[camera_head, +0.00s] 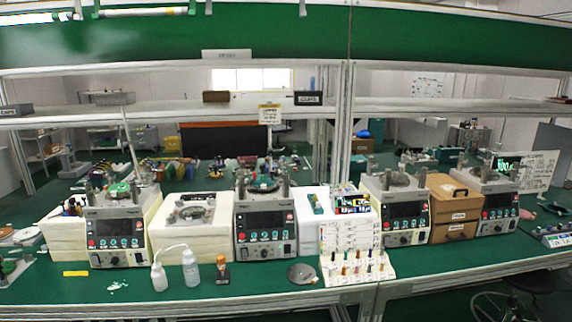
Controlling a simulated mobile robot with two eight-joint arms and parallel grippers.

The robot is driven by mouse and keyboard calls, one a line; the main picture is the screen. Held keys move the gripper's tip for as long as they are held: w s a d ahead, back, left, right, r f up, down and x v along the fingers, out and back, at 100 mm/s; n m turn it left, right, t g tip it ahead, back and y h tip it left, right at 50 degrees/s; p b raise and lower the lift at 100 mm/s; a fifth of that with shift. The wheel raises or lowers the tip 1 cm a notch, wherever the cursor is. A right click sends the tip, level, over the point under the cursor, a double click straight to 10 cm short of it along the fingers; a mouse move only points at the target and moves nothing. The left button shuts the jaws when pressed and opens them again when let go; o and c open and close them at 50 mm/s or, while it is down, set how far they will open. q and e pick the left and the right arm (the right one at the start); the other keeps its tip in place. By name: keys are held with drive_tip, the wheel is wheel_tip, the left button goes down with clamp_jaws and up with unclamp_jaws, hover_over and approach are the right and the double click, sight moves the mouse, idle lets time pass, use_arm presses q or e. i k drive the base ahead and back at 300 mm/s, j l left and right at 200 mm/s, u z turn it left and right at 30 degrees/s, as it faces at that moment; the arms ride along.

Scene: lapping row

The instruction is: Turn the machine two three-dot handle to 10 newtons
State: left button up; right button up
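Several grey lapping machines stand in a row on the green bench, each with a dark screen, buttons and a knob on its front. The far-left machine (118,243) and the second machine from the left (265,236) stand left of the shelf post. A third machine (403,224) stands right of it, and another machine (499,214) is farther right. Upright posts and round plates show on their tops. I cannot make out a three-dot handle, any dots or a force reading at this size. Neither of my grippers is in view.
White bottles (190,270) and a small orange-and-dark bottle (222,271) stand at the front edge. A round metal disc (302,273) and a white rack of colored items (357,268) sit right of them. Shelves hang above.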

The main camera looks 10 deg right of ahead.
sight(281, 162)
drive_tip(key=i+l+u, duration=0.1)
drive_tip(key=i, duration=0.3)
drive_tip(key=i+l+u, duration=0.15)
drive_tip(key=i, duration=0.3)
